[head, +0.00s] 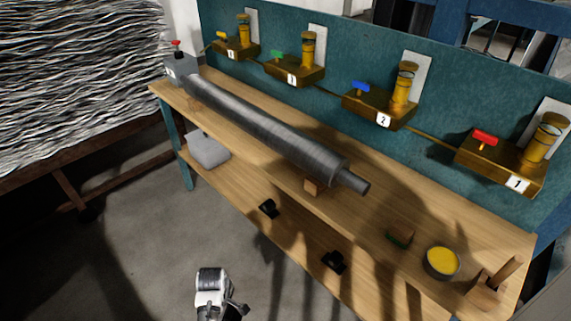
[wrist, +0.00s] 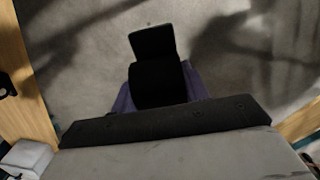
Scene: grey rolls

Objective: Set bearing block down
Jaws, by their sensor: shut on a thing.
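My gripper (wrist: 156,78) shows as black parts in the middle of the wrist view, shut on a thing. A dark purple body (wrist: 198,84) shows on both sides of these parts; it seems to be the bearing block, mostly hidden. It is over the grey floor, clear of the bench in that view. In the head view, my arm (head: 212,284) shows at the bottom edge, in front of the bench (head: 410,205); the held block cannot be made out there. Two small black pieces (head: 268,208) (head: 333,261) sit on the lower shelf (head: 297,236).
A long grey roll (head: 265,125) lies along the bench top. A yellow-topped tin (head: 442,262) and wooden blocks (head: 485,295) stand at the right end. A grey box (head: 208,148) sits on the shelf's left end. Numbered brass units (head: 380,112) line the teal back panel.

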